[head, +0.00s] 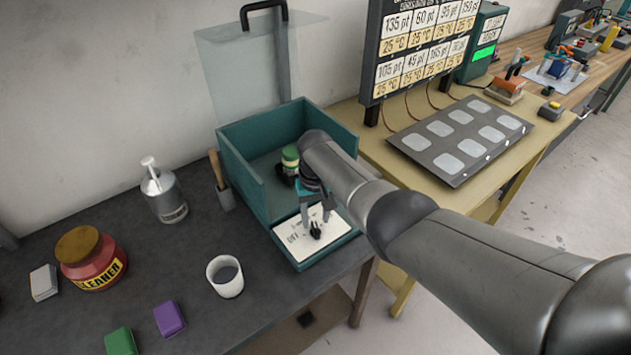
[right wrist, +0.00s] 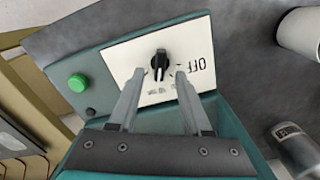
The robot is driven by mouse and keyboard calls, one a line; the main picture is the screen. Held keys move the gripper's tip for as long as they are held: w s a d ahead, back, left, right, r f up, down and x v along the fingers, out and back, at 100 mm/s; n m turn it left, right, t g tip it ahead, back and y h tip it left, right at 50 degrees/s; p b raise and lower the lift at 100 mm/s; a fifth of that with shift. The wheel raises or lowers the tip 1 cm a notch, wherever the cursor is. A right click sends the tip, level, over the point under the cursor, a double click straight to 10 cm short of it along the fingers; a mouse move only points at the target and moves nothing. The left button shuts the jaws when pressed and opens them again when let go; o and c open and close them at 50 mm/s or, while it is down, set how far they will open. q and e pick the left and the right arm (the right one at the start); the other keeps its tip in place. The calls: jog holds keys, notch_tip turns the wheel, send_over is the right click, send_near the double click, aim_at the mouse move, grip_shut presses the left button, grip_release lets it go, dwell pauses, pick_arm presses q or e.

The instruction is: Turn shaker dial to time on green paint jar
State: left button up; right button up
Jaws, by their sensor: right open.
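The teal shaker box (head: 245,175) stands on the dark bench with its clear lid (head: 235,65) raised. A jar with a green top (head: 290,153) sits inside it, partly hidden by my right arm; its label is not readable. The black dial (head: 315,230) is on the white front panel (head: 292,245). In the right wrist view the dial (right wrist: 159,62) shows beside the upside-down word OFF; its exact setting is unclear. My right gripper (right wrist: 160,74) is open, its fingertips on either side of the dial, contact not clear. My left gripper is not in view.
A green button (right wrist: 78,82) is beside the panel.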

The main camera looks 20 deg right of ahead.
aim_at(315, 228)
notch_tip(315, 228, up, 12)
jog(key=p, duration=0.2)
jog(key=shift+p, duration=0.4)
